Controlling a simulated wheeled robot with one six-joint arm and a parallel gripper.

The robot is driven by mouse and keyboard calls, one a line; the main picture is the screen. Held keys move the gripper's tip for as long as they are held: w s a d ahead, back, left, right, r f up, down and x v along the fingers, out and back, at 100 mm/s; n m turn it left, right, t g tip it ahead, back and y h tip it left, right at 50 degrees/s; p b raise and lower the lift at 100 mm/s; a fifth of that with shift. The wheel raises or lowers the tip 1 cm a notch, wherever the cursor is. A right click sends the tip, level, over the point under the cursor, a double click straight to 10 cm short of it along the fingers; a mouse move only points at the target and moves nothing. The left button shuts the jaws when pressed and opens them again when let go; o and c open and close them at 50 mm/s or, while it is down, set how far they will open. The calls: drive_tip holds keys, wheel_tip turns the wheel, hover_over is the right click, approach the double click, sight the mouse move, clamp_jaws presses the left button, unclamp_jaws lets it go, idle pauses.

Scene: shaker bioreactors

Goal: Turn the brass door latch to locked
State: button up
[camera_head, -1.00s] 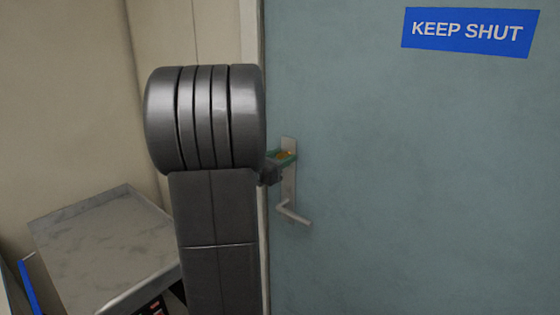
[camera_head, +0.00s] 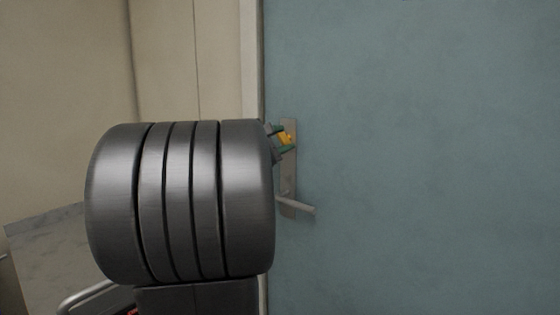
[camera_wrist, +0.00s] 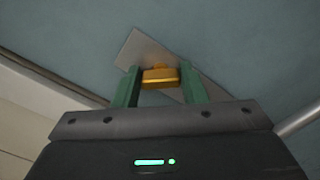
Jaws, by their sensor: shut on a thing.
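The brass latch (camera_head: 288,139) sits on the upper part of a metal plate (camera_head: 289,168) on the blue-grey door (camera_head: 420,150). In the wrist view the latch (camera_wrist: 160,77) is a golden block in front of the plate (camera_wrist: 146,46), which looks tilted there. My gripper (camera_head: 281,140) has green fingers, one on each side of the latch. The wrist view shows my gripper (camera_wrist: 159,82) shut on it. My arm's large grey joint hides the area left of and below the latch.
A metal lever handle (camera_head: 297,206) sticks out to the right below the latch; its rod also shows at the right in the wrist view (camera_wrist: 299,120). The door frame (camera_head: 250,60) is just left. A grey marbled surface (camera_head: 45,250) lies at lower left.

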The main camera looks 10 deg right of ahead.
drive_tip(key=m+b, duration=0.2)
drive_tip(key=b, duration=0.1)
drive_tip(key=f+m+b, duration=0.1)
drive_tip(key=m+b, duration=0.1)
drive_tip(key=b, duration=0.1)
drive_tip(key=m+b, duration=0.3)
drive_tip(key=b, duration=0.1)
drive_tip(key=shift+r+m, duration=0.15)
drive_tip(key=shift+m, duration=0.25)
drive_tip(key=shift+r+b, duration=0.1)
drive_tip(key=shift+b, duration=0.2)
drive_tip(key=o, duration=1)
drive_tip(key=shift+d, duration=0.1)
drive_tip(key=p+v, duration=0.1)
drive_tip(key=v, duration=1.3)
drive_tip(key=shift+d, duration=0.1)
